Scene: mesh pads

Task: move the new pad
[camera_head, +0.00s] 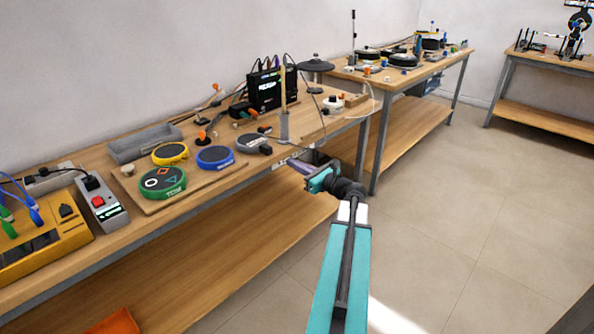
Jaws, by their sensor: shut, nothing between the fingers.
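Several round pads sit on and around a wooden board on the long workbench in the head view. A green-rimmed pad (162,182) with coloured shapes on its dark top is at the board's front left. A yellow pad (170,154) lies behind it, and a blue pad (215,157) to its right. A dark grey pad (253,144) lies further right. I cannot tell which is the new pad. My gripper (306,171) is shut and empty at the bench's front edge, to the right of the pads and apart from them.
A grey tray (146,143) stands behind the pads. A yellow device (42,240) and a power strip (101,202) with cables are at the left. An upright post (284,115) and a black box (272,90) stand at the right. The floor on the right is open.

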